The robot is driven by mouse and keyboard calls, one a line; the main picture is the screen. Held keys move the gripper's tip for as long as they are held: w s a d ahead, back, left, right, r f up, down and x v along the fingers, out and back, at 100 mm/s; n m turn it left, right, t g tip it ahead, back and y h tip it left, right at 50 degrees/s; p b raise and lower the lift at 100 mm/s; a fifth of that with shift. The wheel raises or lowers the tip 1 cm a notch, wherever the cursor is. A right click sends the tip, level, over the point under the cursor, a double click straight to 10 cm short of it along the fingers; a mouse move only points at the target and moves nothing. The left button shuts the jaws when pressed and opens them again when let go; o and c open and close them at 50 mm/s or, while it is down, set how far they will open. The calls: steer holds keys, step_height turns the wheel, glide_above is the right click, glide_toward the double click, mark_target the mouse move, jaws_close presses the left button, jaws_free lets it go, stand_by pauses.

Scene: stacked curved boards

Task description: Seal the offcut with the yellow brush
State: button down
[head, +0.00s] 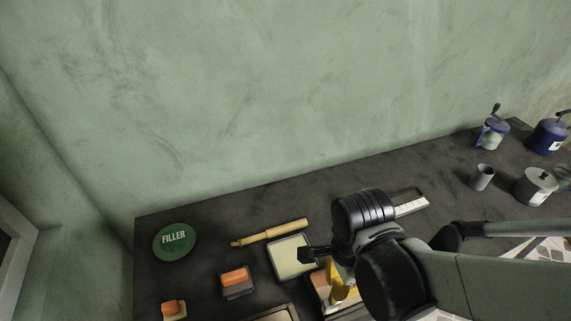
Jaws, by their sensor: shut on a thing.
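My gripper (338,274) is low over the dark bench, right of a pale square-topped tray or pad (290,258), and partly hidden by my own wrist. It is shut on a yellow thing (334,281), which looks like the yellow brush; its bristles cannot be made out. A pale orange-and-cream block (319,284) shows just left of the yellow thing; whether they touch is unclear. I cannot tell for sure which piece is the offcut. A tan board or tray (278,317) is cut off by the bottom edge.
On the dark bench (205,275) are a green FILLER lid (174,242), a yellowish wooden-handled tool (270,233), and orange-topped blocks (236,281) (173,309). A pale strip (411,204) lies behind my wrist.

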steer(key=shift+f, duration=0.3)
steer(key=shift+w+d+r, duration=0.1)
steer(key=shift+w+d, duration=0.1)
steer(key=shift+d, duration=0.6)
steer(key=shift+w+d+r, duration=0.1)
steer(key=shift+w+d, duration=0.1)
steer(key=shift+d, duration=0.6)
steer(key=shift+w+d+f+b, duration=0.1)
steer(key=shift+w+d+b, duration=0.15)
steer(key=shift+d, duration=0.5)
steer(key=shift+w+d+b, duration=0.1)
steer(key=shift+w+d, duration=0.1)
steer(key=shift+d, duration=0.65)
steer(key=shift+w+d, duration=0.25)
steer(key=shift+d, duration=0.5)
steer(key=shift+w+d, duration=0.2)
steer(key=shift+d, duration=0.5)
steer(key=shift+d+b, duration=0.15)
steer(key=shift+b, duration=0.15)
